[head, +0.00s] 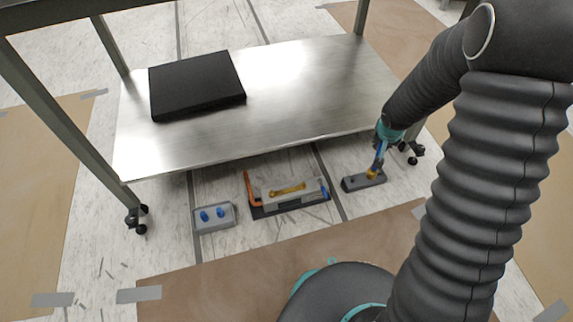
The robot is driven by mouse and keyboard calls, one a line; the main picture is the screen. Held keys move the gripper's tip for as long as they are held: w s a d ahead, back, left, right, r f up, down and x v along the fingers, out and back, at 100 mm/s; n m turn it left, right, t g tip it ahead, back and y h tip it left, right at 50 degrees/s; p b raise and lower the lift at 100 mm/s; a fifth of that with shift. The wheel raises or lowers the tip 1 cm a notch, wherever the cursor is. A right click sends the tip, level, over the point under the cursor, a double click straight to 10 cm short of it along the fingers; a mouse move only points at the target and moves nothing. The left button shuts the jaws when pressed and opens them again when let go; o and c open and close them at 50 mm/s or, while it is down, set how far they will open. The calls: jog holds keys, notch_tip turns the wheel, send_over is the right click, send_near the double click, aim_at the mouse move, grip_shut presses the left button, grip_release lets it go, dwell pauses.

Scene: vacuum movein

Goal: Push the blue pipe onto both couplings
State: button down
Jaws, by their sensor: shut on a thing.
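My gripper (379,158) is at the right, below the shelf's front edge. It points down at a dark grey block (352,184) on the floor. It is shut on a small blue and yellow piece (372,174) at the block's top; whether this piece is seated in the block I cannot tell. At the left, a grey block (227,222) carries two short blue couplings or stubs (212,214), side by side and apart. No blue pipe can be made out for certain; blue shows at my fingertips and at the right end of the middle tray.
An open tray (262,212) with an orange end and a yellow piece (288,189) stands between the two blocks. A metal shelf (290,95) on wheeled legs overhangs behind, bearing a black slab (196,82). Brown sheet (190,285) covers the floor in front.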

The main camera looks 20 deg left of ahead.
jog(key=s+a+f+m+h+b, duration=0.1)
jog(key=s+a+f+m, duration=0.1)
jog(key=a+f, duration=0.3)
jog(key=s+a+f+m+g+h+b, duration=0.1)
jog(key=s+a+f+m, duration=0.2)
jog(key=a, duration=0.9)
jog(key=s+a+f+m+h+b, duration=0.1)
jog(key=s+a+f+m+b, duration=0.1)
jog(key=a+f+m, duration=0.3)
jog(key=a+f, duration=0.2)
jog(key=a, duration=0.2)
jog(key=shift+s+a+m+g, duration=0.2)
jog(key=shift+a+m+g, duration=0.1)
jog(key=shift+a+g, duration=0.1)
jog(key=shift+b, duration=0.7)
jog(key=shift+f+b, duration=0.15)
jog(key=shift+b, duration=0.5)
jog(key=shift+f, duration=1.45)
dwell(2.2)
